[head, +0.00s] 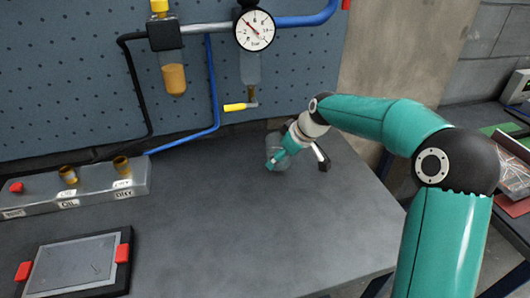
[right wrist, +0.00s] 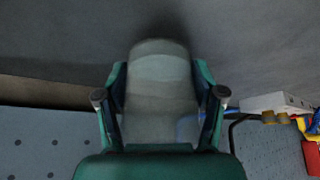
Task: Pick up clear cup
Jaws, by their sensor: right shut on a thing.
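The clear cup (head: 272,144) is a see-through vessel near the back of the dark bench top, below the pegboard. In the right wrist view the cup (right wrist: 158,85) fills the space between the two fingers. My right gripper (head: 274,162) reaches it from the right and is shut on it, with a finger on each side. The gripper also shows in the right wrist view (right wrist: 160,100). I cannot tell whether the cup's base touches the bench. My left gripper is not in view.
A grey block with brass fittings and a red knob (head: 80,189) stands at the left. A framed plate with red clips (head: 75,262) lies front left. A gauge (head: 255,29) and a yellow-handled valve (head: 238,106) hang above the cup. The middle bench is clear.

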